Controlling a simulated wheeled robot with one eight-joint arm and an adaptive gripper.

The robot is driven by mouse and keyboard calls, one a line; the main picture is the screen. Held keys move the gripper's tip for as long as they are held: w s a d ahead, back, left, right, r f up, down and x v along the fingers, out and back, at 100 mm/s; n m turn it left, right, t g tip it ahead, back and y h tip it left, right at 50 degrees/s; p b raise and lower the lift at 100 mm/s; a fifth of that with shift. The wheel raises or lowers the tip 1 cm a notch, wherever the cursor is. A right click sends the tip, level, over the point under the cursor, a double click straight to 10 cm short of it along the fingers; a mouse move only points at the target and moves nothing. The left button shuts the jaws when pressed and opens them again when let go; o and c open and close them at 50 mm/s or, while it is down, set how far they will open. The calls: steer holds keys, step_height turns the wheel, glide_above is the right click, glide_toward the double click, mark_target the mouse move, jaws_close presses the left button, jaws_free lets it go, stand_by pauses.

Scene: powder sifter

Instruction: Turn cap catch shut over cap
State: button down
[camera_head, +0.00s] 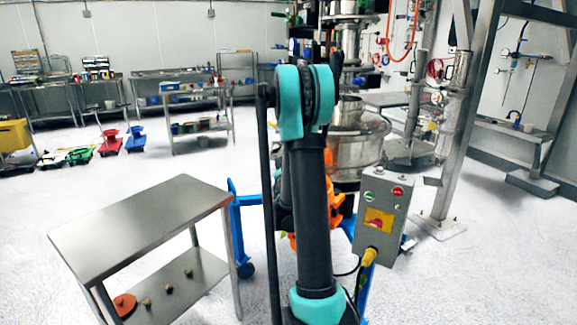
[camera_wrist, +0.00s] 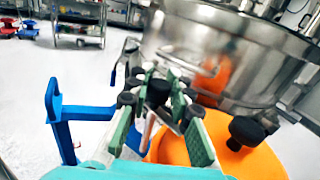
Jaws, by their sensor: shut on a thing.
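The steel sifter (camera_head: 357,145) stands behind my arm in the head view. Its round steel body (camera_wrist: 225,45) fills the upper right of the wrist view, with a large orange part (camera_wrist: 230,160) below it. My gripper (camera_wrist: 158,98), with green finger pads, is shut on a black knob (camera_wrist: 158,91) beside the steel body; I cannot tell for sure that this knob is the cap catch. A second black knob (camera_wrist: 245,131) sits on the orange part, right of my fingers. My arm hides the gripper in the head view, and I cannot make out the cap.
A blue frame (camera_wrist: 68,115) stands left of the gripper. A grey control box (camera_head: 380,217) with buttons is right of my arm. A steel table (camera_head: 140,225) stands at the left, with small pieces on its lower shelf. Open floor lies beyond the table.

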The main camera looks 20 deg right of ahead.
steer(key=c, duration=1.3)
jaws_free()
steer(key=shift+c, duration=0.2)
steer(key=v, duration=0.7)
steer(key=shift+s, duration=0.2)
steer(key=shift+a, duration=0.15)
